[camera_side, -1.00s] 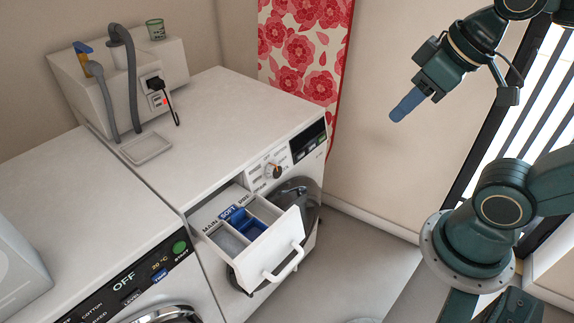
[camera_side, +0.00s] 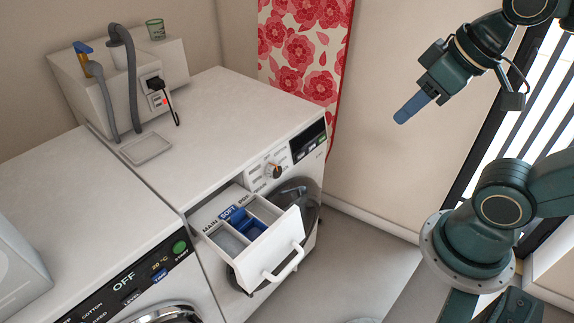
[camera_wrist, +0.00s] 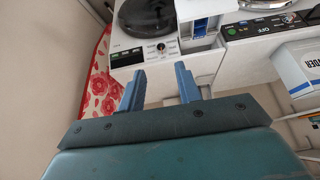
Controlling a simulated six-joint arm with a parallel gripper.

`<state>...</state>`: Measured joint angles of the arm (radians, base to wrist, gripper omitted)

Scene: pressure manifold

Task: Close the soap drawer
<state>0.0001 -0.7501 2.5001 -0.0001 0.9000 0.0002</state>
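The soap drawer (camera_side: 285,247) is pulled out of the front of the right-hand washing machine (camera_side: 222,120). It has a white front with a handle (camera_side: 285,265) and open compartments, one with a blue insert (camera_side: 240,222). In the wrist view the drawer (camera_wrist: 201,40) is beyond my fingers, near the top. My gripper (camera_side: 408,108) is in the air to the right of the machine and higher, well apart from the drawer. The wrist view shows my gripper's two blue fingers (camera_wrist: 160,88) spread apart with nothing between them.
A second washing machine (camera_side: 90,220) stands at the left. A hose box (camera_side: 110,90) and a small tray (camera_side: 146,149) are on top at the back. The floor in front of the drawer is clear.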

